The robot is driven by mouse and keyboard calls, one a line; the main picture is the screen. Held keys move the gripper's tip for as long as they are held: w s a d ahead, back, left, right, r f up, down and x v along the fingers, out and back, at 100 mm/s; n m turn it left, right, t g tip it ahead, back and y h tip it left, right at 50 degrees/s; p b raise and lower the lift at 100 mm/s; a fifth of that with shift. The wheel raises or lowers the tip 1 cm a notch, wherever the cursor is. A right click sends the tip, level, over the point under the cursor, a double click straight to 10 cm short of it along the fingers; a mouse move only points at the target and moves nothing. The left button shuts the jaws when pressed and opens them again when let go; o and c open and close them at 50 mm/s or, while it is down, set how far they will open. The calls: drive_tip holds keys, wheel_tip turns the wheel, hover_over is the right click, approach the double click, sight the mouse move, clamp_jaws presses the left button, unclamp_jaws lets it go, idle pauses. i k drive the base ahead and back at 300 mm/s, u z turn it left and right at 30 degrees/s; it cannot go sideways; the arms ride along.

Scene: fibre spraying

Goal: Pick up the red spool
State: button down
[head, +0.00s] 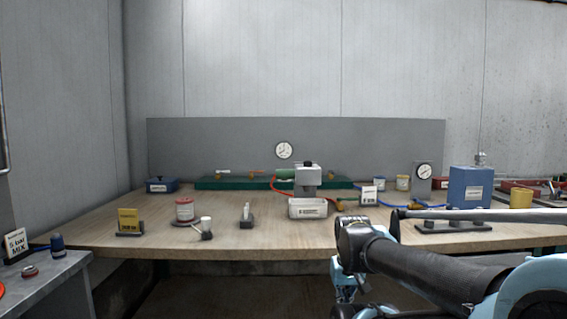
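A red cylinder with a pale label and a wider red base (185,210), which looks like the red spool, stands upright on the front left part of the wooden table (240,240). A small white-topped dark piece (206,228) stands close at its front right. My arm reaches in from the lower right and bends downward near the table's front edge, well to the right of the spool. My gripper cannot be made out; the arm's end runs out of the bottom of the head view.
A yellow sign (129,220) stands left of the spool and a small dark holder (247,216) right of it. A blue box (470,187) stands at right. A grey side bench (60,285) is at lower left.

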sight(185, 214)
drive_tip(key=u, duration=1.4)
drive_tip(key=k, duration=0.3)
drive_tip(key=z, duration=0.2)
